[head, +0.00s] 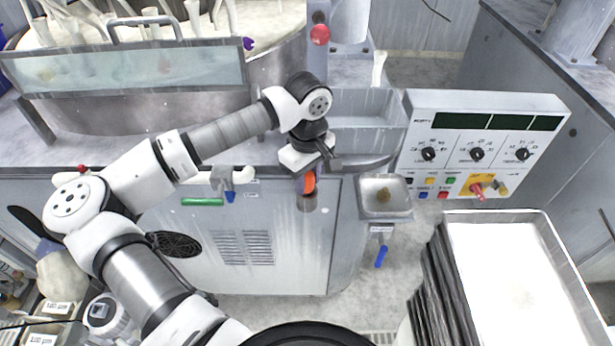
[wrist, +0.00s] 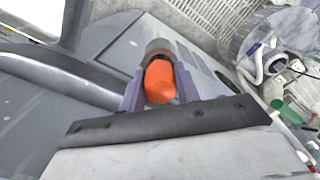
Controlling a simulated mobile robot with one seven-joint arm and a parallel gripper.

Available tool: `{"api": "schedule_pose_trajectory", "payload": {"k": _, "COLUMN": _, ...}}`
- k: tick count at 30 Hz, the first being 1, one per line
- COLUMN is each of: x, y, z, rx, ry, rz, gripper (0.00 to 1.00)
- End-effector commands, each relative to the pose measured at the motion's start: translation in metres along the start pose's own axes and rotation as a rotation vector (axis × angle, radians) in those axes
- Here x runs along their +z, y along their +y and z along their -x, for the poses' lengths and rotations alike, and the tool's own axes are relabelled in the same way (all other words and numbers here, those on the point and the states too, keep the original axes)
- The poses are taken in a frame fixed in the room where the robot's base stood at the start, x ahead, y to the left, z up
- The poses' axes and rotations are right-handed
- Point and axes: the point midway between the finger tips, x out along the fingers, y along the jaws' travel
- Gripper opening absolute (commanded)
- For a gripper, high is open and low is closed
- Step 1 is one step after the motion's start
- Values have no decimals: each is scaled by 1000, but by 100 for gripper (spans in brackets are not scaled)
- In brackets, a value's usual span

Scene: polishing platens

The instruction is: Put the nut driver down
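The nut driver's orange handle (head: 309,183) shows in the head view just below my gripper (head: 310,174), in front of the bench's front face. In the wrist view the orange handle (wrist: 160,82) sits between the two purple-grey fingers, which appear to press on both its sides. The handle end points toward the wrist camera. A short grey cylinder (head: 307,203) shows at the handle's far end; whether it is a holder or part of the tool I cannot tell. The shaft is hidden.
A control panel (head: 484,145) with knobs stands right of my gripper. A small metal tray (head: 369,203) is attached near it, with a blue-handled tool (head: 381,256) below. A green-handled tool (head: 202,201) hangs to the left. A large white-lined tray (head: 550,222) is at lower right.

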Motion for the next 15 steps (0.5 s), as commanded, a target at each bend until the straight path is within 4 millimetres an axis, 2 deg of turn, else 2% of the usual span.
{"api": "schedule_pose_trajectory", "payload": {"k": 2, "x": 0, "y": 0, "z": 0, "rx": 0, "ry": 0, "rz": 0, "gripper": 40}}
{"api": "schedule_pose_trajectory", "payload": {"k": 10, "x": 0, "y": 0, "z": 1, "rx": 0, "ry": 0, "rz": 0, "gripper": 40}}
{"api": "schedule_pose_trajectory", "payload": {"k": 15, "x": -1, "y": 0, "z": 9, "rx": 1, "ry": 3, "rz": 1, "gripper": 40}}
